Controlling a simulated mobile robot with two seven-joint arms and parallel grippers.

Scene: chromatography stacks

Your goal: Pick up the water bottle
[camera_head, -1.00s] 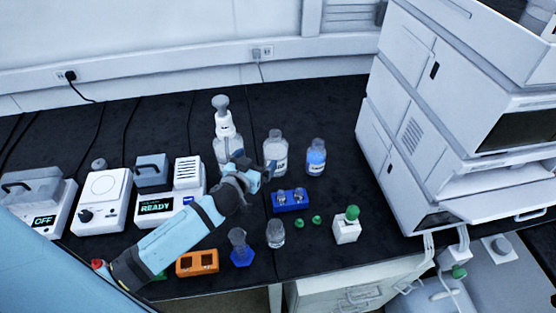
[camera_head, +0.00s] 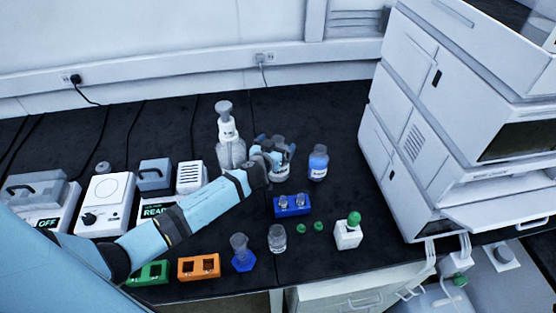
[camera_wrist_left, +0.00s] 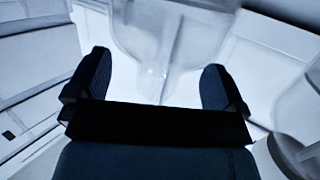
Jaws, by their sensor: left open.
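A clear labelled bottle (camera_head: 281,166), which I take to be the water bottle, stands on the black bench; its label is too small to read. My left gripper (camera_head: 272,152) is at this bottle and partly covers its left and upper part. In the left wrist view the gripper (camera_wrist_left: 157,66) is open, and a clear vessel (camera_wrist_left: 165,40) shows between and beyond its fingertips. I cannot tell whether the fingers touch it. My right gripper is not in view.
A pump-top bottle (camera_head: 230,152) stands just left of the gripper, and a blue-filled bottle (camera_head: 318,163) just right. In front are a blue vial rack (camera_head: 292,207), a glass beaker (camera_head: 277,239) and an orange rack (camera_head: 199,268). A tall instrument stack (camera_head: 430,130) bounds the right.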

